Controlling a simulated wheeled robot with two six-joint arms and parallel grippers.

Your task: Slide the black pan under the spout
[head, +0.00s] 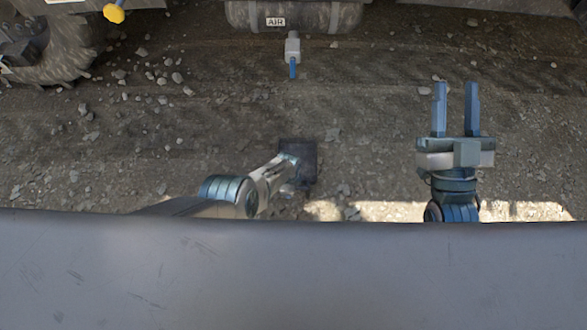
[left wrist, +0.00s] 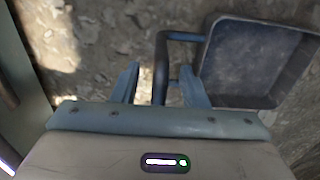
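The black pan (head: 310,163) lies on the gravel, below the spout in the head view. Its square tray (left wrist: 250,62) and bar handle (left wrist: 161,62) show in the left wrist view. My left gripper (head: 287,166) is at the pan, partly covering it in the head view. In the left wrist view its fingers (left wrist: 160,86) stand apart with the handle between them, and a gap shows on each side. The pale spout (head: 292,47) with a blue lower part hangs under the tank. My right gripper (head: 456,100) is open and empty, off to the right.
The dark tank (head: 330,16) labelled AIR is at the top. A wheel (head: 55,50) and a yellow knob (head: 114,13) are at the upper left. Stony ground (head: 220,110) lies between pan and spout, with only small stones scattered on it.

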